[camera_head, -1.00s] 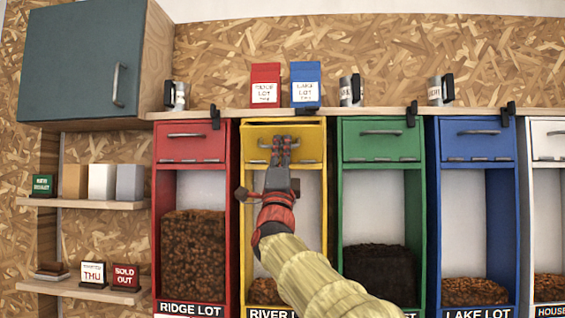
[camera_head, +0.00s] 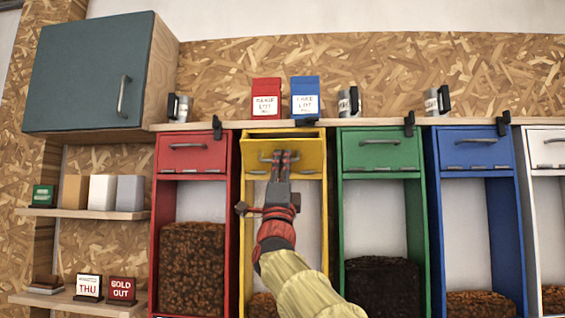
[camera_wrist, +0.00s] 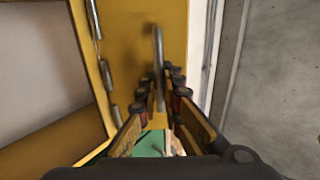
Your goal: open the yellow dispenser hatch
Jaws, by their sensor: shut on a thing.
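The yellow dispenser (camera_head: 325,215) stands between the red and green ones. Its hatch (camera_head: 283,146) is tilted outward at the top, with a gap showing behind its upper edge. My gripper (camera_head: 280,157) is shut on the hatch's grey bar handle, whose ends show at either side of the fingers. In the wrist view the handle (camera_wrist: 158,45) runs between the fingertips of my gripper (camera_wrist: 160,80), against the yellow hatch face (camera_wrist: 130,35). The lower part of the hatch is partly hidden by my gripper in the head view.
The red dispenser (camera_head: 193,153), green dispenser (camera_head: 380,150) and blue dispenser (camera_head: 476,150) have shut hatches. Red and blue bags (camera_head: 305,97) and metal mugs stand on the ledge above. A teal cabinet (camera_head: 85,75) hangs at upper left.

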